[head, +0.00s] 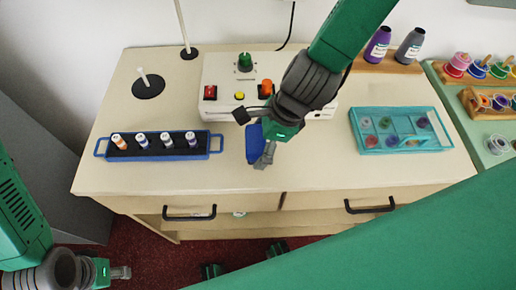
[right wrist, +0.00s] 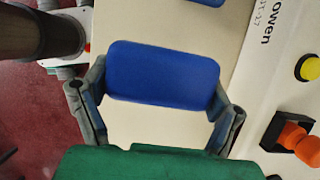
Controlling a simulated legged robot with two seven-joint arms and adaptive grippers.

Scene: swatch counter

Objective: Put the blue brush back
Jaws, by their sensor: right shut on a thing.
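The blue brush (head: 253,143) is at the middle of the counter, partly hidden behind my right gripper (head: 267,152). In the right wrist view it shows as a smooth blue block (right wrist: 163,72) with rounded corners, lying between the two fingers of my right gripper (right wrist: 158,100), which is shut on it. Bristles cannot be made out. Whether the brush touches the counter is unclear. My left gripper (head: 120,272) is low at the left, off the counter's front and away from the brush; its finger opening cannot be made out.
A blue rack (head: 215,143) with several small bottles stands left of the brush. A white control box (head: 222,84) with buttons is behind it. A teal tray (head: 400,143) with round pots is at the right. The wooden counter (head: 310,175) is bare in front.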

